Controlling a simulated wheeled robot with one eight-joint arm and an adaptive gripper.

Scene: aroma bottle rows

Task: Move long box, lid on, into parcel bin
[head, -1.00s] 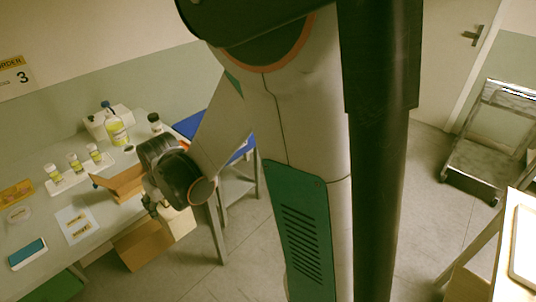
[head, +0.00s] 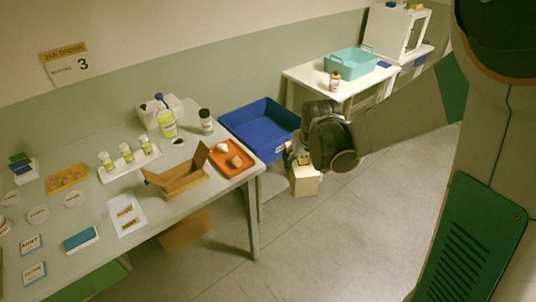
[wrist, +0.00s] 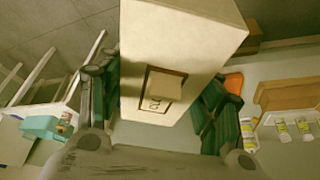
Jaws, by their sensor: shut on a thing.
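My gripper (head: 298,152) is shut on a long cream box (head: 305,180), which hangs below it in the head view. In the wrist view the box (wrist: 185,45) fills the upper middle, closed, with a dark-framed label, between my green-and-black fingers (wrist: 165,85). A blue open bin (head: 262,122) stands beyond the right end of the workbench; it looks like the parcel bin. My gripper and the box are at the near right side of the bin, in front of its rim. I cannot tell their exact height relative to the rim.
The workbench (head: 75,215) holds an open brown carton (head: 180,182), an orange tray (head: 232,158), several small jars and a yellow bottle (head: 168,124). A white table behind the bin carries a teal crate (head: 350,63). The floor (head: 330,240) in front is clear.

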